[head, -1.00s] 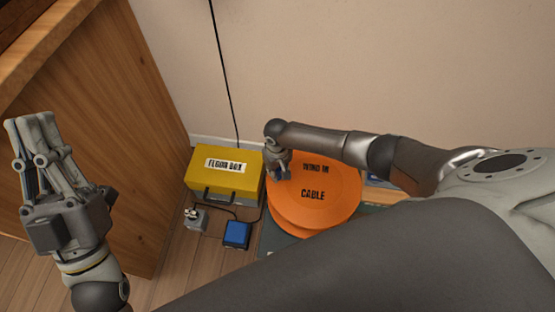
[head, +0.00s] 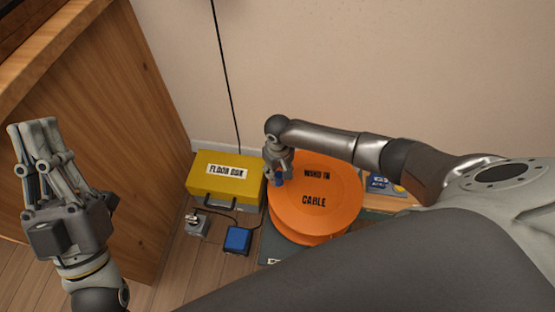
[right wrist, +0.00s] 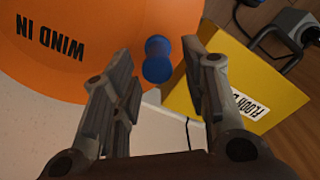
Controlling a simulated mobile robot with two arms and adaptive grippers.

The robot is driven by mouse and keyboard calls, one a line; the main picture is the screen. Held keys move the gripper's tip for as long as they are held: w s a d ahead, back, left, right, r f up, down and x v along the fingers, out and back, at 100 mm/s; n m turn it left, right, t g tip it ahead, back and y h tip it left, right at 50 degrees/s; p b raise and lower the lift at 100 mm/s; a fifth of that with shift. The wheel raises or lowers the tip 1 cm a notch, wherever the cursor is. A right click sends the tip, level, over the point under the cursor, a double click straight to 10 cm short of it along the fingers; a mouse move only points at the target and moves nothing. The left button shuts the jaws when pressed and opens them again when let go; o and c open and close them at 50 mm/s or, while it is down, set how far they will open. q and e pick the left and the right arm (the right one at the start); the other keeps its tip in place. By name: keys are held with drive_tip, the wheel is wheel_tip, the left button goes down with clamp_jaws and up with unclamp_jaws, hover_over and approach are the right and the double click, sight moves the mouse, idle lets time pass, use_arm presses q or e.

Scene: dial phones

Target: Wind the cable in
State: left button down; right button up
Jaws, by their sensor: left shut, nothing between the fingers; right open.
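The orange cable reel (head: 335,188) stands on the floor by the wall, its top disc marked "WIND IN" and "CABLE". A blue handle (head: 278,181) stands at the disc's left edge. In the right wrist view the blue handle (right wrist: 157,60) lies between and beyond my open fingers, beside the orange disc (right wrist: 90,45). My right gripper (head: 279,172) is open at the handle; I cannot tell whether a finger touches it. A black cable (head: 226,75) runs down the wall behind the yellow box. My left gripper (head: 35,125) is shut and empty, far left by the wooden furniture.
A yellow floor box (head: 222,172) stands left of the reel; it also fills the right of the wrist view (right wrist: 250,75). A blue block (head: 238,239) and a grey socket (head: 198,224) sit on the floor before it. A wooden cabinet (head: 120,130) stands left.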

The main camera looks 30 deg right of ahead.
wheel_tip(320, 180, up, 8)
drive_tip(key=shift+f, duration=0.1)
drive_tip(key=shift+a, duration=0.1)
idle(0.5)
